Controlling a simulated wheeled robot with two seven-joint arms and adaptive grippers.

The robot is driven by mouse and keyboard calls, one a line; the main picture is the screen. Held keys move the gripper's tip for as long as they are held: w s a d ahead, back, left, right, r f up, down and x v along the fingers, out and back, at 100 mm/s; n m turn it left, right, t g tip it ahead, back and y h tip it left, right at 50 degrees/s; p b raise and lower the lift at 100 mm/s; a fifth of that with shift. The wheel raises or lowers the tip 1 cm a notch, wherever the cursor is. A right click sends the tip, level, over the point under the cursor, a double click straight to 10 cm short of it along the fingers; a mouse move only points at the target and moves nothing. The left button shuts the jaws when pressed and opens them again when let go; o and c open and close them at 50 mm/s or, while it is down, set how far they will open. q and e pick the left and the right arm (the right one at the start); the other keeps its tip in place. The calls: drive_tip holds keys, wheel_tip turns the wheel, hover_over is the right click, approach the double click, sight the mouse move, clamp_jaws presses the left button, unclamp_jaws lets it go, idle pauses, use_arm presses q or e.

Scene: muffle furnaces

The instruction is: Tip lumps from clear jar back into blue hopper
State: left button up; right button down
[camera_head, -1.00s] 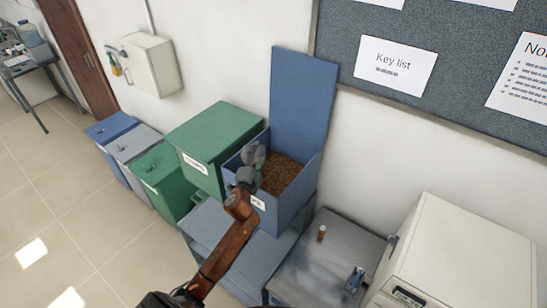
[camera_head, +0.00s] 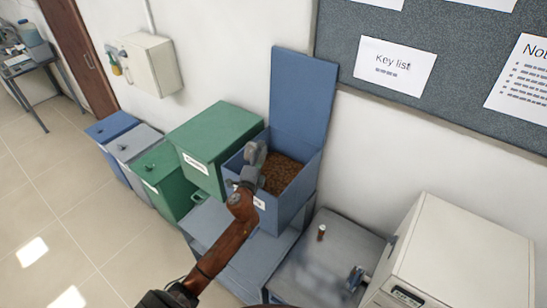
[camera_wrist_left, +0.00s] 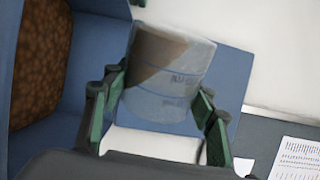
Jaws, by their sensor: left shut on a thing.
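The blue hopper (camera_head: 262,205) stands open, its blue lid (camera_head: 303,92) raised against the wall. Brown lumps (camera_head: 286,174) lie in it, and they also show at the left of the left wrist view (camera_wrist_left: 40,60). My left gripper (camera_head: 255,158) is over the hopper's left part. In the left wrist view its fingers (camera_wrist_left: 160,92) are shut around the clear jar (camera_wrist_left: 170,98). The jar is blurred and tilted, with a brown mass at its far end and a slanted edge across it. In the head view the gripper mostly hides the jar. My right gripper is out of view.
A closed green bin (camera_head: 212,135) stands directly left of the hopper, with smaller lidded bins beyond.

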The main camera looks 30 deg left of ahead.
use_arm(q)
drive_tip(key=shift+d+r+m, duration=0.15)
drive_tip(key=shift+m, duration=0.25)
drive_tip(key=shift+w+d+m, duration=0.15)
drive_tip(key=shift+d+m, duration=0.1)
drive_tip(key=shift+m, duration=0.45)
drive_tip(key=shift+c, duration=0.2)
drive_tip(key=shift+d+m, duration=0.2)
drive_tip(key=shift+m, duration=0.5)
drive_tip(key=shift+r, duration=0.1)
drive_tip(key=shift+w+d+m, duration=0.1)
drive_tip(key=shift+d+m, duration=0.15)
drive_tip(key=shift+m, duration=0.45)
